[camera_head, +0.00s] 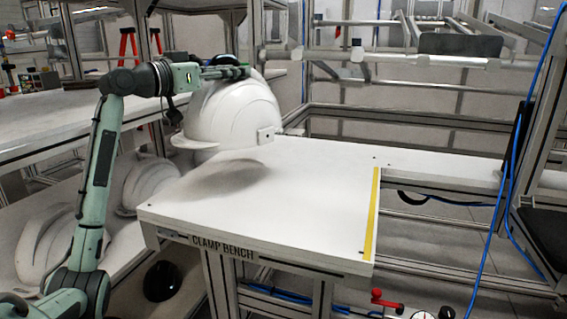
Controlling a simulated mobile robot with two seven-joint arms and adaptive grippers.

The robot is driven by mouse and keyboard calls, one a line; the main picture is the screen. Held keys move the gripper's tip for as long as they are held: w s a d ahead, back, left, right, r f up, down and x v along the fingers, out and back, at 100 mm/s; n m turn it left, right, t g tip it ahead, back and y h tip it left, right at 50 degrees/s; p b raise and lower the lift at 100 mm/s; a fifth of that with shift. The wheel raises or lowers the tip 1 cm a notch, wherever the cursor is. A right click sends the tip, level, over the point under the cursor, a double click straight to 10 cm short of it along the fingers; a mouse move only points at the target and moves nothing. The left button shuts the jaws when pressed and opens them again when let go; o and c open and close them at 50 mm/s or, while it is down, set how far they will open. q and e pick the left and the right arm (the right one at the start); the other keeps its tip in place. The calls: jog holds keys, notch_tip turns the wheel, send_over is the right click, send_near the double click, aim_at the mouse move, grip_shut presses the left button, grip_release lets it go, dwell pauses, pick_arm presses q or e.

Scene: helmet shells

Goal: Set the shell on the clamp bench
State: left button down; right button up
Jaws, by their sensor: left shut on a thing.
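A white helmet shell (232,112) hangs over the left back part of the clamp bench (290,205), whose front edge carries the label CLAMP BENCH. The shell's brim points left, and a soft shadow lies on the bench top below it, so it seems held a little above the surface. My left gripper (240,72) reaches in from the left and is shut on the upper part of the shell. Its fingertips are partly hidden against the shell. My right gripper is not in view.
More white shells (45,235) lie on a lower surface at the left, beside my left arm. A yellow strip (371,213) marks the bench's right side. Metal frames stand behind, and a blue cable (497,190) hangs at the right. The bench's middle and front are clear.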

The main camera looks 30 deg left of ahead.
pick_arm(q)
jog(key=d+f, duration=1)
jog(key=d, duration=0.1)
jog(key=shift+s+f, duration=0.15)
jog(key=shift+f, duration=0.05)
jog(key=c, duration=0.8)
grip_release()
jog(key=shift+d+f, duration=0.1)
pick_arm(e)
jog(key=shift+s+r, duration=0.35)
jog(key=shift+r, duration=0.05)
pick_arm(q)
jog(key=s, duration=0.4)
jog(key=s+a+b, duration=0.1)
jog(key=s, duration=0.3)
jog(key=s+a, duration=0.1)
jog(key=s, duration=0.3)
jog(key=shift+b, duration=0.35)
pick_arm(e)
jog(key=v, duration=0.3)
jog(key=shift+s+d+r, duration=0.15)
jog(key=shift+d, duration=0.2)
